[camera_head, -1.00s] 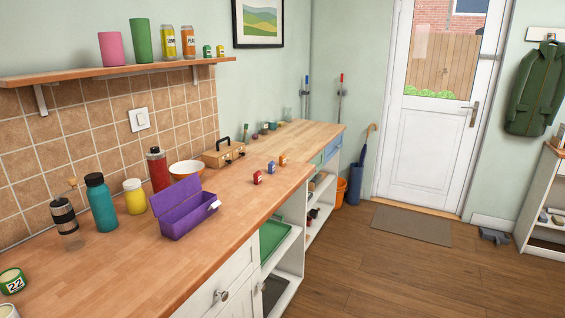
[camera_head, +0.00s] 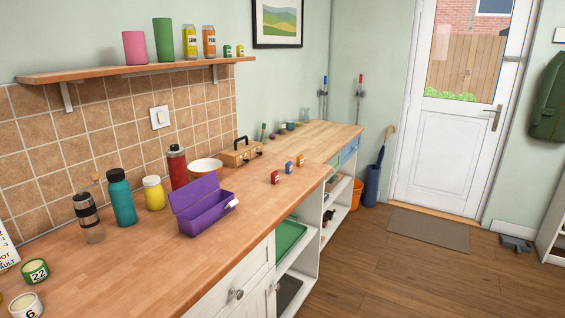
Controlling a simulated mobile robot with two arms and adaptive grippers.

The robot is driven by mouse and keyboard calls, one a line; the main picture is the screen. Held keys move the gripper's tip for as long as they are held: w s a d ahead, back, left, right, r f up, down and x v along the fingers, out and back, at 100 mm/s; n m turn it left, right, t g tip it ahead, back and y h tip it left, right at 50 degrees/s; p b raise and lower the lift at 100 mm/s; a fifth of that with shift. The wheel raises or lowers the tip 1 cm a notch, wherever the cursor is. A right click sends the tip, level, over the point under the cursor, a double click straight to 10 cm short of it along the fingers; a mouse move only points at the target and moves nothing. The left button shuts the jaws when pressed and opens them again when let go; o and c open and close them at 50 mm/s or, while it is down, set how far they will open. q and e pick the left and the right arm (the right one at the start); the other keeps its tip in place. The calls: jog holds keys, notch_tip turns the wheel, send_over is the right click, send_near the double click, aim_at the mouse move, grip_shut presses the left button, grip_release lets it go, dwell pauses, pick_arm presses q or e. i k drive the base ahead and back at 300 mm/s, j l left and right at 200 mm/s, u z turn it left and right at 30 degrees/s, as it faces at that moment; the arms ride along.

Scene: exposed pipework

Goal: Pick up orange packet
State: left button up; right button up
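A small orange packet (camera_head: 300,160) stands on the wooden worktop (camera_head: 150,255), near its front edge. It is at the far end of a short row with a blue packet (camera_head: 289,167) and a red packet (camera_head: 275,177). The packets look upright and slightly apart. Neither of my grippers shows in the head view.
An open purple box (camera_head: 205,212) sits nearer on the worktop. A wooden case (camera_head: 240,152) lies behind the packets.

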aim_at(300, 158)
jog(key=i+l+u, duration=0.25)
jog(key=u, duration=0.2)
jog(key=i+l+u, duration=0.25)
jog(key=u, duration=0.2)
jog(key=l, duration=0.1)
